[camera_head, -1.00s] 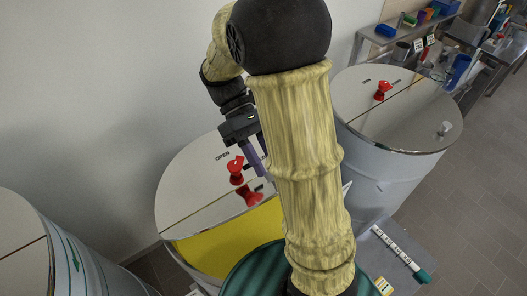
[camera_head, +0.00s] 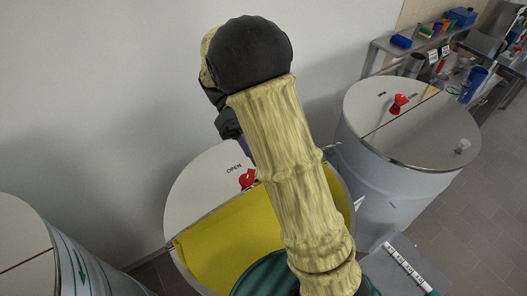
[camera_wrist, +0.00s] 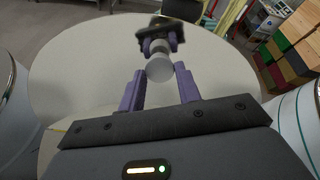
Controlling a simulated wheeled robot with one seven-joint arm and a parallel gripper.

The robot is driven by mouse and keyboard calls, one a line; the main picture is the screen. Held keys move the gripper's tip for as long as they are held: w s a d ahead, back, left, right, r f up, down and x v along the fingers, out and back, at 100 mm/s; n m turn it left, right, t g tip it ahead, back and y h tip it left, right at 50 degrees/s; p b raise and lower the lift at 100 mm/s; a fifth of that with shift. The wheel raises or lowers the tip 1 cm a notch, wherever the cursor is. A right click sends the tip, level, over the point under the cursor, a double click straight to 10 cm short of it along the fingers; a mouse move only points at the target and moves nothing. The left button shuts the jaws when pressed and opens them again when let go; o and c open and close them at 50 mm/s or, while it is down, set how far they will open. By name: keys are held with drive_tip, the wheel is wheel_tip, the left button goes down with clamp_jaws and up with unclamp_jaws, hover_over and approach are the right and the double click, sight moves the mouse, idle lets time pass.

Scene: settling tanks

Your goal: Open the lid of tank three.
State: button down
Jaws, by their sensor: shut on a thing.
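In the wrist view the lid plate (camera_wrist: 80,80) fills the background. My gripper (camera_wrist: 160,85) has its purple fingers around a pale round knob (camera_wrist: 160,68) on it. No tank number is readable.
A closed tank with a red knob (camera_head: 398,103) stands to the right, and another tank (camera_head: 25,235) at the left edge. A pale wall is behind. A cluttered bench (camera_head: 440,45) stands at the back right.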

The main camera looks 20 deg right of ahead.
drive_tip(key=shift+w, duration=0.1)
drive_tip(key=c, duration=1)
unclamp_jaws()
drive_tip(key=shift+d, duration=0.1)
drive_tip(key=shift+c, duration=0.2)
